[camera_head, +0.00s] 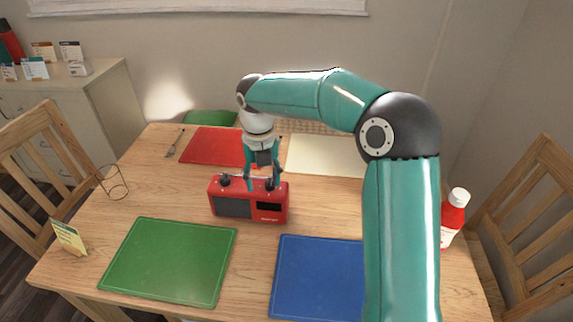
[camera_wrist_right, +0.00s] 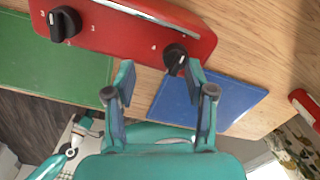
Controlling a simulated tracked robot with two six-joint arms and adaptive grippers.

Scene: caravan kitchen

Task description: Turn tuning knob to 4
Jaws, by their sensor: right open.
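The red radio (camera_head: 248,207) stands upright on the wooden table, with a black knob on its top at each end. The left knob (camera_wrist_right: 64,23) and the right knob (camera_wrist_right: 175,57) show in the wrist view, with small pale marks around them too small to read surely. My right gripper (camera_head: 262,182) points down over the right part of the radio. Its fingers are apart; in the wrist view (camera_wrist_right: 160,72) the right knob lies just beyond the fingertips, nearer the right finger. Contact cannot be told. My left gripper is not in view.
A green board (camera_head: 168,262) and a blue board (camera_head: 315,280) lie in front of the radio. A red board (camera_head: 215,146) and a cream board (camera_head: 325,156) lie behind it.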

